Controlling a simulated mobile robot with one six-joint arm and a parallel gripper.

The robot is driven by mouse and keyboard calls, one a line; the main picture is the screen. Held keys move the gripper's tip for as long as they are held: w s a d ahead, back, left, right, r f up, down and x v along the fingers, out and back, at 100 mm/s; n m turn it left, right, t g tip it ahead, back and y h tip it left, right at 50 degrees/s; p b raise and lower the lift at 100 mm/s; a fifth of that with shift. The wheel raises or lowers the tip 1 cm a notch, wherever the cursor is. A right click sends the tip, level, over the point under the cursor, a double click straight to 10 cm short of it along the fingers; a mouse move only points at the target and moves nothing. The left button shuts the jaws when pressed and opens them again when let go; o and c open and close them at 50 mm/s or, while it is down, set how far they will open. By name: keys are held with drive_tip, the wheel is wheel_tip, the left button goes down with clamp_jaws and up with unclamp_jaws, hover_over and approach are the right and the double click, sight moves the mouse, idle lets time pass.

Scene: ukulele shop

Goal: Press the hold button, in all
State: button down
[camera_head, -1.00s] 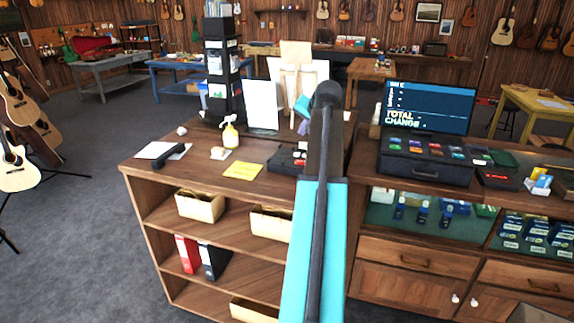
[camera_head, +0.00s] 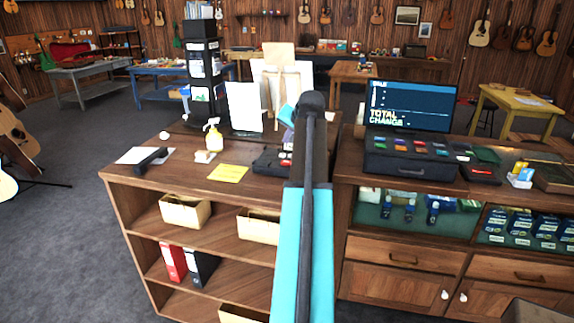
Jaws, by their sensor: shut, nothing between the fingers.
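A dark desk device (camera_head: 270,161), likely the phone base, sits on the wooden counter, with its right part hidden behind my arm. No hold button can be made out on it at this size. A black handset (camera_head: 152,159) lies off it, on white paper at the counter's left end. My turquoise and black arm rises through the middle of the picture, in front of the counter. My gripper does not show, so its place relative to the device cannot be seen.
A spray bottle (camera_head: 213,138), a yellow note (camera_head: 228,173) and a dark display tower (camera_head: 205,75) stand or lie on the counter (camera_head: 190,178). A cash register (camera_head: 408,150) with a lit screen stands right of my arm. Grey floor is open at left.

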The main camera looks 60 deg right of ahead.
sight(289, 163)
drive_tip(key=shift+f+b, duration=1.15)
drive_tip(key=shift+f, duration=1.65)
drive_tip(key=shift+s+f, duration=0.1)
drive_tip(key=shift+f, duration=0.15)
drive_tip(key=shift+f, duration=0.2)
drive_tip(key=shift+f, duration=0.45)
idle(1.2)
drive_tip(key=shift+r, duration=0.2)
drive_tip(key=shift+r+p, duration=0.4)
drive_tip(key=shift+r, duration=0.3)
drive_tip(key=shift+r, duration=0.1)
